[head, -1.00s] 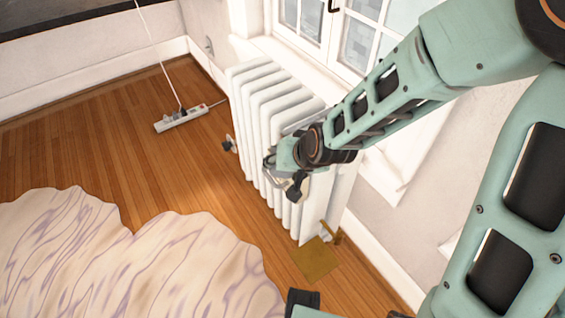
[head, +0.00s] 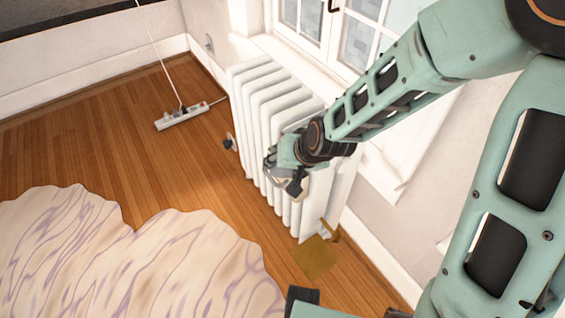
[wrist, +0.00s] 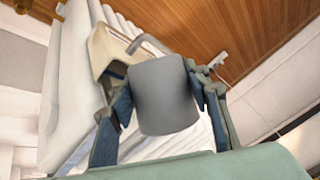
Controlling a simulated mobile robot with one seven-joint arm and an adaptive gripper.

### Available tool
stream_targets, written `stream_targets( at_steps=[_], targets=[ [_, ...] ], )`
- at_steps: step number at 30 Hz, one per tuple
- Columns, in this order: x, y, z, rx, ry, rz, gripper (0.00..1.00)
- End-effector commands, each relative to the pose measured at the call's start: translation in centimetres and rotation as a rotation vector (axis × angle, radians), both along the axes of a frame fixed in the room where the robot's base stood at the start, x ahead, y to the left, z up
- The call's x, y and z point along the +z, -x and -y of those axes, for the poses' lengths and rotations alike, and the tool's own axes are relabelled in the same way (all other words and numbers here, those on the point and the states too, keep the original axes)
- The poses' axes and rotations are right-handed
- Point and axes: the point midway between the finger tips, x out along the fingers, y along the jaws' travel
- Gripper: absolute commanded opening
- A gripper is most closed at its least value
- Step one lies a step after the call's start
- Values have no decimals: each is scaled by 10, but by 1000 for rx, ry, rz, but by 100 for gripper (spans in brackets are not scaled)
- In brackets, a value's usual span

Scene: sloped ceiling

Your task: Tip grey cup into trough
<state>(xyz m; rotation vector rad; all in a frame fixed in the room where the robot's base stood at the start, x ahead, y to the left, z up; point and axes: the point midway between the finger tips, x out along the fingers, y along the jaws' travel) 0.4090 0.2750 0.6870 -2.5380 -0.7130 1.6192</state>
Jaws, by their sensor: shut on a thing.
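My gripper (wrist: 160,98) is shut on the grey cup (wrist: 163,95), with one finger on each side of it in the wrist view. The cup's outer wall faces the camera; I cannot see into it, and its exact tilt is unclear. Whether cup and trough touch cannot be told. In the head view my gripper (head: 283,172) is in front of the radiator, and it largely hides the cup and trough.
The white radiator (head: 262,105) stands below the window (head: 330,35). A brass-coloured plate (head: 317,258) lies at its foot. A power strip (head: 182,117) with a cord lies on the wooden floor. A wavy-edged pale rug (head: 130,260) covers the lower left. Open floor lies left of the radiator.

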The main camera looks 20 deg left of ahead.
Motion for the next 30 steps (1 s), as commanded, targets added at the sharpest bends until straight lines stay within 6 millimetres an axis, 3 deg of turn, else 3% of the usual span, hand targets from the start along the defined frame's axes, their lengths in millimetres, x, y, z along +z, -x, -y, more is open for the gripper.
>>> stream_targets(
  at_steps=[30],
  targets=[
    [0,0,0,0,5,-70,18]
  ],
)
